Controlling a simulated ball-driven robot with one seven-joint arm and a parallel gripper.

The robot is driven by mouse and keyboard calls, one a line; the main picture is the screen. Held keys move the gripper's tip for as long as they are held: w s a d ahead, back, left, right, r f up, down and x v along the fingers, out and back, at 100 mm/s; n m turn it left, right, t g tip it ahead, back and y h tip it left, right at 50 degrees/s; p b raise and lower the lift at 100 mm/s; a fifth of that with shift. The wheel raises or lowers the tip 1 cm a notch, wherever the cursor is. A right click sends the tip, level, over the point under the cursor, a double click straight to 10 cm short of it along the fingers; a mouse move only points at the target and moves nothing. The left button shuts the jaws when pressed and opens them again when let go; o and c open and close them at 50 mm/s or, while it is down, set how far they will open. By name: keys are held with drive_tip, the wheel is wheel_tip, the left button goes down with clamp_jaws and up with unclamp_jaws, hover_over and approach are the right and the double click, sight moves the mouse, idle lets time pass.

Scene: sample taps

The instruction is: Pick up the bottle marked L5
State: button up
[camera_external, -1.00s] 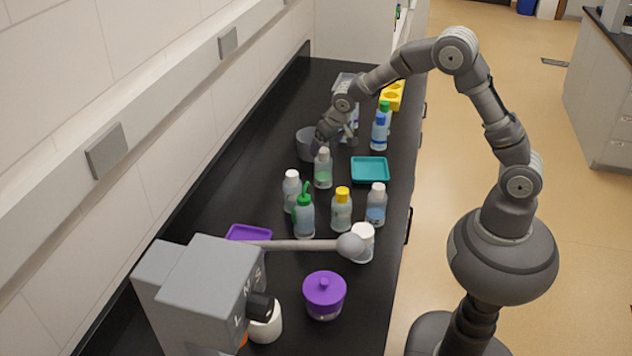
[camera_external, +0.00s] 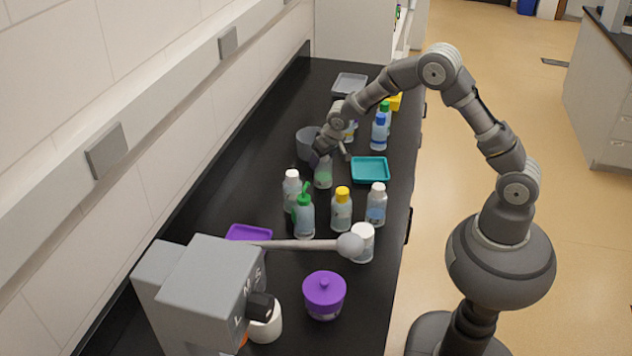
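Several small bottles stand on the black bench, and their markings are too small to read, so I cannot tell which is L5. My gripper (camera_external: 331,158) is over a clear bottle with green contents (camera_external: 323,176) in the middle of the bench. Its fingers are spread, one on each side of the bottle's top, and they hide its cap. I cannot tell whether they touch it. In front stand a white-capped bottle (camera_external: 291,191), a green-topped bottle (camera_external: 304,219), a yellow-capped bottle (camera_external: 342,211) and another white-capped bottle (camera_external: 376,206).
A teal tray (camera_external: 370,169) lies right of my gripper, and a grey cup (camera_external: 307,142) stands behind left. Blue- and green-capped bottles (camera_external: 380,133) stand behind the tray. A grey machine (camera_external: 205,290) with a long lever (camera_external: 300,245) and a purple-lidded jar (camera_external: 324,294) occupy the front.

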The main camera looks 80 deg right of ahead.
drive_tip(key=c, duration=0.3)
drive_tip(key=shift+c, duration=0.3)
